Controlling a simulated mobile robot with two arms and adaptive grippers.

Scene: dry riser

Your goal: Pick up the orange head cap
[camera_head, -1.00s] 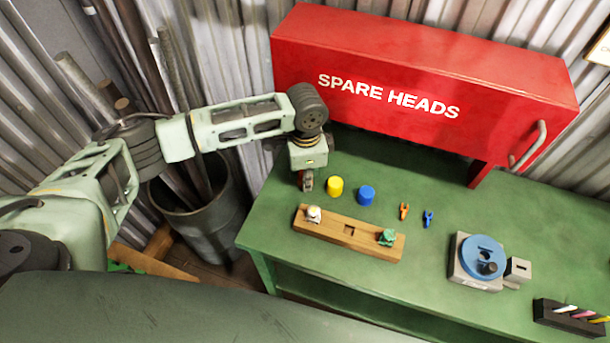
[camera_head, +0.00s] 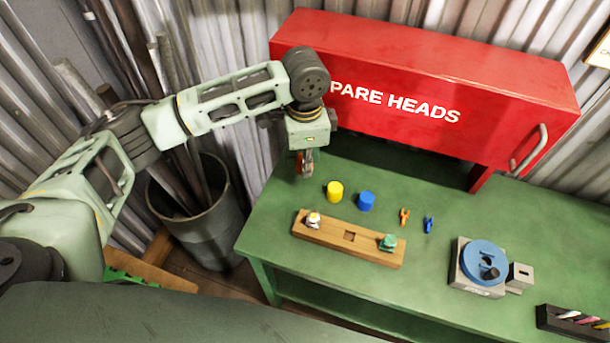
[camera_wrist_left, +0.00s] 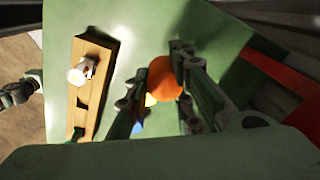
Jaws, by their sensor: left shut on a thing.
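The orange head cap (camera_wrist_left: 162,80) is between the fingers of my left gripper (camera_wrist_left: 158,90) in the left wrist view. In the head view my left gripper (camera_head: 305,165) is above the green workbench, left of the yellow cap (camera_head: 335,191) and the blue cap (camera_head: 366,200). It is shut on the orange cap, which is mostly hidden there by the fingers. The gripper appears raised clear of the bench top. My right gripper is not in view.
A wooden block (camera_head: 330,234) with a white and a green piece lies in front of the caps. The red SPARE HEADS cabinet (camera_head: 440,75) stands at the back. Small orange and blue clips (camera_head: 428,224), a blue-topped fixture (camera_head: 484,262) and a black holder (camera_head: 570,324) are to the right.

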